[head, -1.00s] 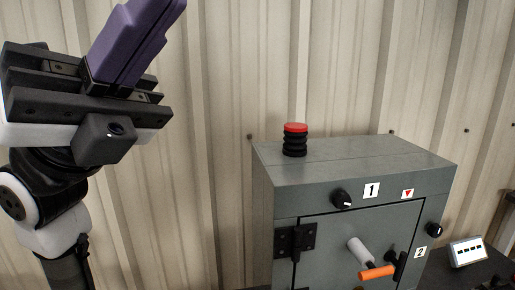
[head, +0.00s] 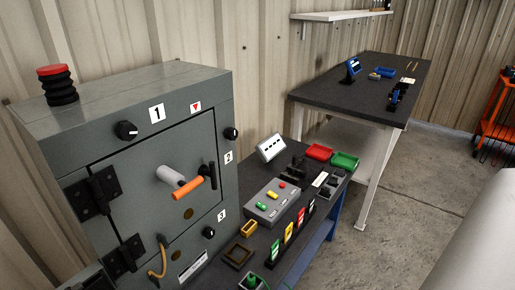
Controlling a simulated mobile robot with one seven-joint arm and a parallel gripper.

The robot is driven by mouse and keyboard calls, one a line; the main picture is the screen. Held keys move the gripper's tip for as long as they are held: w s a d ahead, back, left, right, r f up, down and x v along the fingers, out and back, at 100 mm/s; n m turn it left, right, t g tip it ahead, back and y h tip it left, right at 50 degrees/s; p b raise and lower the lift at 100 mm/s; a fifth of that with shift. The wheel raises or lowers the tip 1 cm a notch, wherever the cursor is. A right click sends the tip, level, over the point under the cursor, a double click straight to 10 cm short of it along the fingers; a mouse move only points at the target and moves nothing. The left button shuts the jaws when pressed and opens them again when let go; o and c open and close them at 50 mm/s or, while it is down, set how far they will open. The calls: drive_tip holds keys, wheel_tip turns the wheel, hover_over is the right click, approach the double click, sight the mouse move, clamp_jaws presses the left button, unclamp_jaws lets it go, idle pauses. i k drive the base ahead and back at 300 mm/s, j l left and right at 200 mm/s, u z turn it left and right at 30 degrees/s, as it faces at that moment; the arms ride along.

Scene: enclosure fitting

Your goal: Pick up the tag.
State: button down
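Several small upright coloured pieces that look like tags stand in a row in a black holder on the dark bench beside the grey cabinet. A green one (head: 275,250) is nearest, then a yellow one (head: 288,233) and a red one (head: 301,216). I cannot tell which of them, if any, is the task's tag. My gripper is out of view now.
The grey cabinet (head: 90,150), with an orange-tipped handle (head: 187,188), fills the left. A second dark-topped table (head: 370,90) stands behind; floor is open at right.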

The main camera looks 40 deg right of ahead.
sight(275, 249)
drive_tip(key=z, duration=1.15)
drive_tip(key=i+j+z, duration=0.1)
drive_tip(key=z, duration=0.25)
drive_tip(key=i+j+z, duration=0.1)
drive_tip(key=z, duration=0.2)
drive_tip(key=j, duration=0.1)
